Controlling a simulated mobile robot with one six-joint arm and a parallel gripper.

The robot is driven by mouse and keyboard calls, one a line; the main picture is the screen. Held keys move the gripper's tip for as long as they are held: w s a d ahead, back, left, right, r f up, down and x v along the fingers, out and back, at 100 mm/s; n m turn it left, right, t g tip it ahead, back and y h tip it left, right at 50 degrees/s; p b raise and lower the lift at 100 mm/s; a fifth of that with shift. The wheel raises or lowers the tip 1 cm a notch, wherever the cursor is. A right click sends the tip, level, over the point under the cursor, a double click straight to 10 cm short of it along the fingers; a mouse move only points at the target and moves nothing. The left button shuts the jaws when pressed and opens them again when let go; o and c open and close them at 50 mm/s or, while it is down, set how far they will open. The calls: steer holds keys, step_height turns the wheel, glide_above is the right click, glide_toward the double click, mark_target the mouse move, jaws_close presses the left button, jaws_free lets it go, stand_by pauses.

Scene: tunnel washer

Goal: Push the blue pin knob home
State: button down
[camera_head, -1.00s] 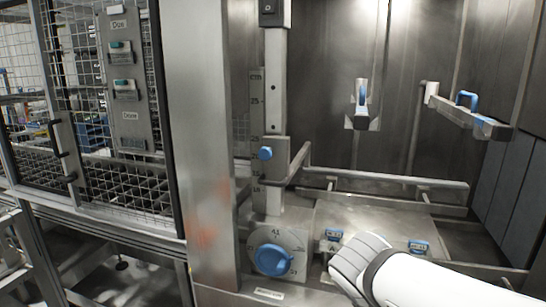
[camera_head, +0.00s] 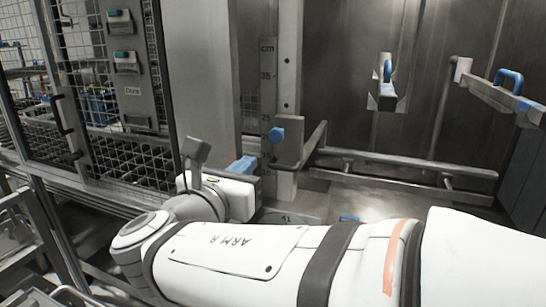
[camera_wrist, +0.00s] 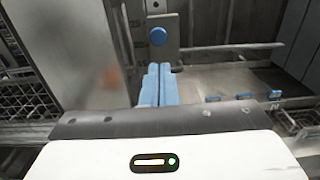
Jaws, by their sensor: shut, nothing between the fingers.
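The blue pin knob (camera_head: 277,135) sticks out from the metal slider plate (camera_head: 290,138) on the upright post with the cm scale (camera_head: 268,85). In the wrist view the knob (camera_wrist: 157,36) shows above and beyond my fingertips. My gripper (camera_head: 243,165) is in front of the post, lower and to the left of the knob in the head view. In the wrist view its two blue fingers (camera_wrist: 159,82) lie together, shut and empty. They appear apart from the knob. How far the pin is in cannot be told.
A horizontal bar (camera_head: 400,165) runs right from the post. A bracket with a blue handle (camera_head: 508,78) is at the right. A wide metal pillar (camera_head: 200,80) and mesh doors (camera_head: 85,70) stand left. Small blue-tagged parts (camera_wrist: 243,96) sit on the floor plate behind.

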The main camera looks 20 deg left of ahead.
mark_target(275, 136)
steer(key=w+p, duration=0.1)
steer(key=w, duration=0.3)
steer(key=w+p, duration=0.1)
steer(key=w, duration=0.7)
steer(key=shift+w+d+p, duration=0.1)
steer(key=shift+d+p, duration=0.3)
steer(key=shift+w+f, duration=0.1)
steer(key=shift+w+d+b, duration=0.15)
steer(key=shift+w+b, duration=0.25)
steer(key=shift+w, duration=0.65)
